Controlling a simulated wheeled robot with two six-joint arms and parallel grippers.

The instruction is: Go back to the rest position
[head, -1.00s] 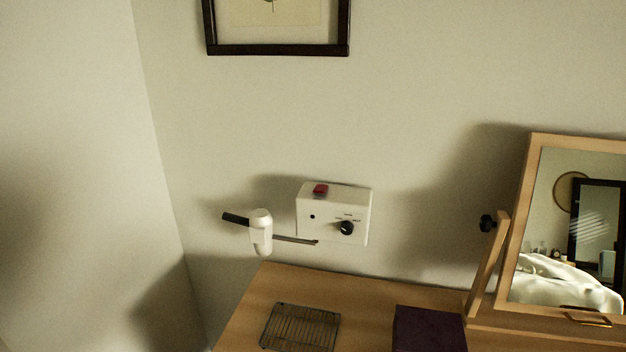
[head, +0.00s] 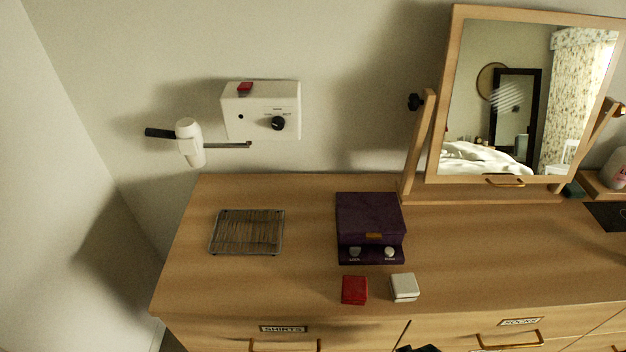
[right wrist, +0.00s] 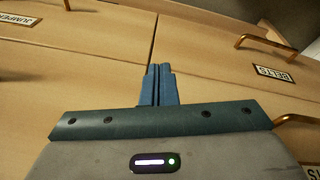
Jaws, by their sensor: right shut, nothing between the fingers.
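My right gripper (right wrist: 158,84) shows in the right wrist view, its two blue fingers pressed together with nothing between them. It is in front of the wooden dresser's drawer fronts (right wrist: 95,60), pointing at the gap between two drawers. A small dark piece at the bottom edge of the head view may be part of my right arm; I cannot tell. My left gripper is in neither view.
On the dresser top (head: 300,220) are a wire rack (head: 247,232), a purple box (head: 370,218), a red box (head: 355,290), a white box (head: 404,287) and a tilting mirror (head: 510,100). A hair dryer (head: 189,142) hangs beside a white wall unit (head: 262,110). Drawer handles (head: 510,342) stick out.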

